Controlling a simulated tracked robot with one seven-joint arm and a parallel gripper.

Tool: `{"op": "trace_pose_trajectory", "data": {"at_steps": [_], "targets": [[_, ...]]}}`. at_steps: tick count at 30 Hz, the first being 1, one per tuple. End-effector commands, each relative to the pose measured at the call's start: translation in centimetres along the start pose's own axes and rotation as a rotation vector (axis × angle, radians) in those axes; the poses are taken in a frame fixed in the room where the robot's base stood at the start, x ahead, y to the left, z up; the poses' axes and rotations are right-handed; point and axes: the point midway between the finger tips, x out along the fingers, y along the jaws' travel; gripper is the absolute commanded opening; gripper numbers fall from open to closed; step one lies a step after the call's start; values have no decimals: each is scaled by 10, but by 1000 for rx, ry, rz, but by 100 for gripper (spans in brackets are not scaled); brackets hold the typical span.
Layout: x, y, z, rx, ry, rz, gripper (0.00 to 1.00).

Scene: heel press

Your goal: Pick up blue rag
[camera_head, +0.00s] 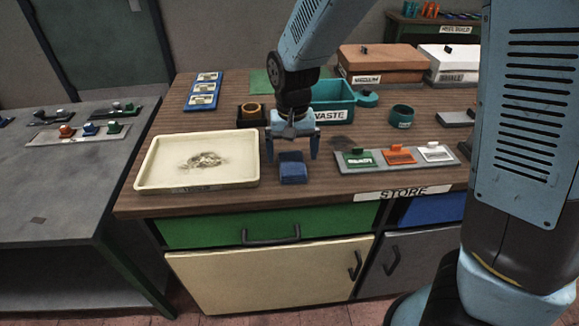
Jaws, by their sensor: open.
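The blue rag (293,169) is a small dark blue folded bundle on the wooden worktop, near its front edge. It lies just right of the cream tray. My gripper (292,155) is open and points down over the rag, with one fingertip to the left of it and one to the right. The fingertips look close to the rag's height. I cannot tell whether they touch it.
The cream tray (152,165) holds a greyish smear. A teal WASTE bin (330,115) stands behind my gripper. To the right lies a grey plate (362,170) with green, orange and white blocks. A green cup (401,116) and boxes stand farther back.

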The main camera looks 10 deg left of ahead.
Motion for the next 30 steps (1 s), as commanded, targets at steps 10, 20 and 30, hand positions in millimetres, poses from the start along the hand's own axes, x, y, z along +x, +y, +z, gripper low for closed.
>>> {"op": "trace_pose_trajectory", "data": {"at_steps": [10,20,30], "targets": [[28,-1,1,-1,0,0,100],[28,-1,1,-2,0,0,86],[28,-2,1,-2,0,0,53]]}}
